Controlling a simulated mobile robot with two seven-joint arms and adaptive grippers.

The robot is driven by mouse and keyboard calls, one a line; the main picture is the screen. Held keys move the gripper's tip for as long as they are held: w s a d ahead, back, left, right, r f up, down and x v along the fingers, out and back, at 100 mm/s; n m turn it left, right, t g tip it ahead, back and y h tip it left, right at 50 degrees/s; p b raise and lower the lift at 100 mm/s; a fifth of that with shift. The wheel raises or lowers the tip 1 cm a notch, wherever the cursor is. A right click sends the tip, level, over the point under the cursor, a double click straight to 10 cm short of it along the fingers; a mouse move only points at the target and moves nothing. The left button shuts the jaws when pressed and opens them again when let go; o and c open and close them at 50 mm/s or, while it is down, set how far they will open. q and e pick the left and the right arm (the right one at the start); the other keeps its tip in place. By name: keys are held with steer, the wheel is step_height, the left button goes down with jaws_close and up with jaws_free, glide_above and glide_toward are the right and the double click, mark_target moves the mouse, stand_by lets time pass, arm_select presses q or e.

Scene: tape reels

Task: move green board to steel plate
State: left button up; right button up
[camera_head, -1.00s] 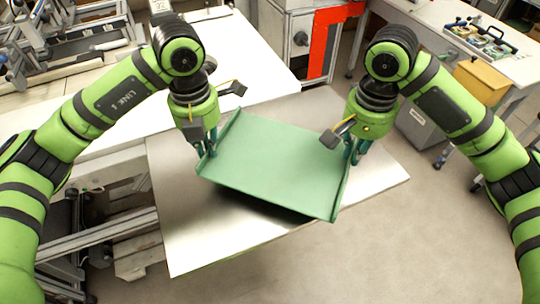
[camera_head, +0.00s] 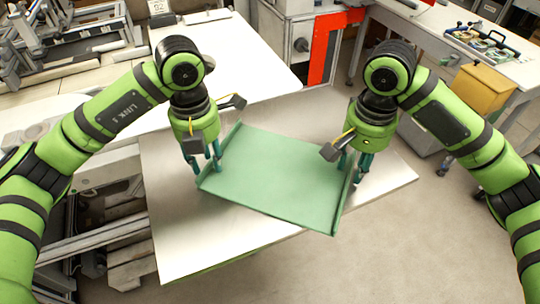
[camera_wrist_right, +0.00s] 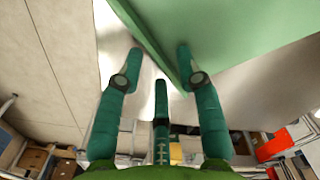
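The green board (camera_head: 275,175), a shallow tray-like sheet with raised side edges, lies on the steel plate (camera_head: 190,235), slightly turned relative to it. Its near right corner lies close to the plate's front edge. My left gripper (camera_head: 207,168) is at the board's left edge with its fingers spread apart. My right gripper (camera_head: 352,172) is at the right edge, fingers also spread. In the right wrist view, the right gripper's open fingers (camera_wrist_right: 159,50) straddle the rim of the board (camera_wrist_right: 235,30), with the rim nearer one finger. The board's underside is hidden.
A white table (camera_head: 240,65) adjoins the plate at the back. Metal frame equipment (camera_head: 60,45) stands at the far left. A red-and-white cabinet (camera_head: 325,45) is behind, and a yellow box (camera_head: 485,88) is at the right. Open floor (camera_head: 420,240) lies front right.

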steer(key=shift+r, duration=0.55)
arm_select(q)
step_height(320, 180, up, 12)
arm_select(e)
step_height(320, 180, up, 11)
stand_by(0.5)
stand_by(0.3)
